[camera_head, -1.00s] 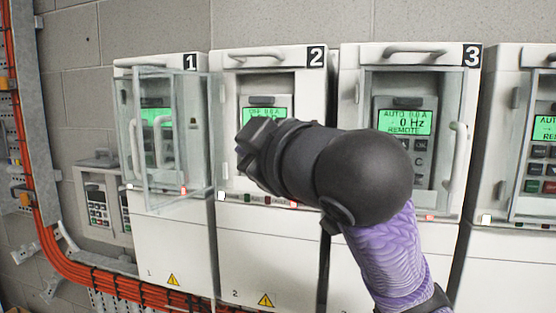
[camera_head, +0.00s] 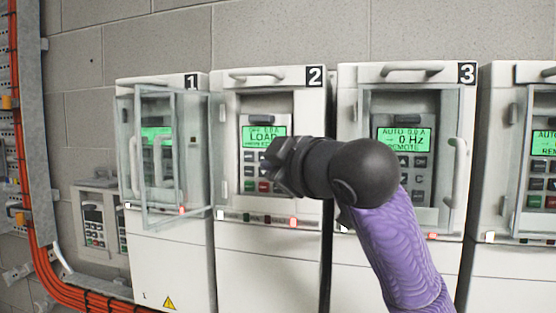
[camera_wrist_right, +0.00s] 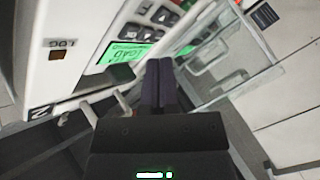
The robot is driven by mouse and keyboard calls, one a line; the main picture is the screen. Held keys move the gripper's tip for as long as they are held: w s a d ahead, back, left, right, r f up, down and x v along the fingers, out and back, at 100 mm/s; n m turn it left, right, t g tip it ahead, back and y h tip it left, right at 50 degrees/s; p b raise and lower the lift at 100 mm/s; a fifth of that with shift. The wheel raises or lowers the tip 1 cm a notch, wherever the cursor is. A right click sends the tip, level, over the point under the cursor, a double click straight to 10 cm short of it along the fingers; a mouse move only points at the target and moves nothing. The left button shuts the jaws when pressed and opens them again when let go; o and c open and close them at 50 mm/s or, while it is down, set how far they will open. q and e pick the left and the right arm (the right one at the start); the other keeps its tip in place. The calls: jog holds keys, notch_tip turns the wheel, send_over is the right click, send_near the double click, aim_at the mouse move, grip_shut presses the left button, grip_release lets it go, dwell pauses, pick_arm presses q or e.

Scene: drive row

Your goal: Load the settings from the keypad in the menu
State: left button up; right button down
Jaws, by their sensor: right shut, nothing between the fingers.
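The drive marked 2 (camera_head: 270,78) stands in the middle of the head view. Its keypad (camera_head: 250,171) has a lit green screen (camera_head: 264,137) that reads LOAD, with buttons below it. My right gripper (camera_head: 270,172) is shut and empty, in front of the right part of these buttons and hiding some of them. Whether it touches the keypad, I cannot tell. In the right wrist view the shut fingers (camera_wrist_right: 160,82) point at the keypad, and the screen (camera_wrist_right: 122,55) appears upside down beside them. My left gripper is not in view.
Drive 3 (camera_head: 410,78) on the right has a clear door with a handle (camera_head: 452,170) and reads 0 Hz. Orange cables (camera_head: 60,285) run at the left.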

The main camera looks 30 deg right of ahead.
jog(key=shift+w+d, duration=0.5)
jog(key=shift+d, duration=0.15)
dwell(1.6)
jog(key=shift+w+d+p, duration=0.2)
jog(key=shift+d+p, duration=0.05)
jog(key=shift+p, duration=0.05)
jog(key=shift+d+r+p, duration=0.1)
jog(key=shift+r+p, duration=0.2)
jog(key=shift+r, duration=0.1)
dwell(1.2)
jog(key=shift+f, duration=0.15)
jog(key=shift+f, duration=0.25)
